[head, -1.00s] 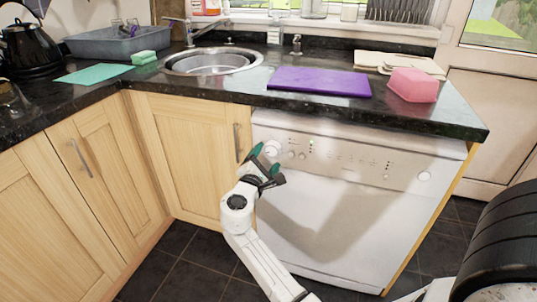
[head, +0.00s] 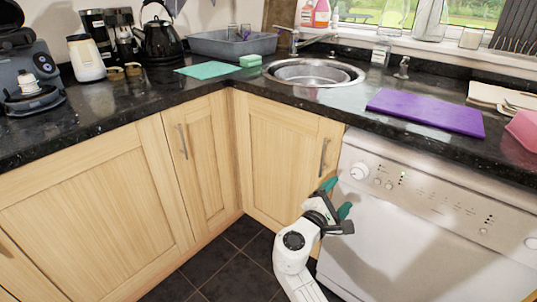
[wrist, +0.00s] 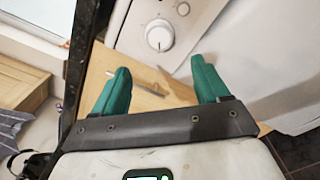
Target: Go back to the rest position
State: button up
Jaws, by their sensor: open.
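My gripper (head: 337,198) is in front of the left edge of the white dishwasher (head: 420,235), below the counter edge, in the head view. Its two green fingers are apart with nothing between them. In the wrist view my gripper (wrist: 160,85) also shows open, with a wooden cupboard door, its metal handle and the dishwasher's round dial (wrist: 160,35) beyond the fingers. I cannot tell whether any finger touches the cupboard or dishwasher.
The black granite counter (head: 225,85) runs along both walls. It bears a purple board (head: 425,112), a sink (head: 313,75), a teal cloth (head: 207,70), a green sponge (head: 250,61), a kettle (head: 160,40) and a pink block (head: 524,130). Dark floor tiles (head: 215,265) show below.

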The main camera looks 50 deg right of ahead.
jog(key=s+a+f+m+y, duration=0.7)
jog(key=s+a+f+y, duration=0.15)
jog(key=f, duration=0.35)
jog(key=s+a+f+m+y, duration=0.1)
jog(key=s+a+f+y, duration=0.25)
jog(key=a, duration=0.45)
jog(key=s+a+f+m+y, duration=0.1)
jog(key=s+a+f+y, duration=0.1)
jog(key=s+a+y, duration=0.45)
notch_tip(320, 180, up, 18)
jog(key=w+a+p, duration=0.1)
jog(key=p, duration=1.7)
jog(key=shift+w+a+f+h, duration=0.15)
jog(key=shift+w+a+h, duration=0.1)
jog(key=shift+a+h, duration=0.1)
